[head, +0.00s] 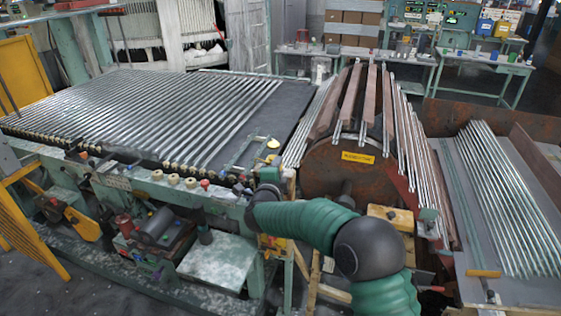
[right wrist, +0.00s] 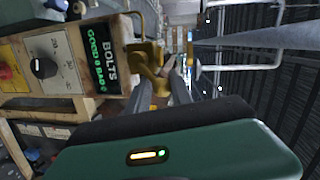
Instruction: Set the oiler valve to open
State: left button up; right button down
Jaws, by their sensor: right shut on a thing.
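My right arm (head: 300,218) reaches from the lower right to the machine's front edge. My right gripper (head: 250,190) is at the front right corner of the machine, small and partly hidden by its own wrist. In the right wrist view its two grey fingers (right wrist: 163,84) are closed at a yellow fitting (right wrist: 147,55), which looks like the oiler valve. The fingers hide part of it, and I cannot read whether the valve is set open or closed. My left gripper is not in view.
The tube-covered machine bed (head: 140,105) lies behind the gripper. A rusty drum (head: 335,172) stands to its right.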

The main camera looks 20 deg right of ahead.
aim_at(272, 158)
jog(key=n+p, duration=0.1)
jog(key=p, duration=0.1)
jog(key=a+r+n+p, duration=0.1)
jog(key=p, duration=0.1)
jog(key=w+r+n+g+p, duration=0.1)
jog(key=n+p, duration=0.1)
jog(key=shift+w+a+r+h, duration=0.1)
jog(key=shift+a+h, duration=0.2)
jog(key=shift+w+a+n+h+p, duration=0.2)
jog(key=shift+a+n+h+p, duration=0.1)
jog(key=shift+n+p, duration=0.65)
jog(key=c, duration=1.6)
grip_release()
jog(key=shift+o, duration=1.3)
jog(key=shift+f, duration=0.2)
jog(key=shift+o, duration=0.7)
jog(key=shift+w+a+f, duration=0.15)
jog(key=shift+f, duration=0.05)
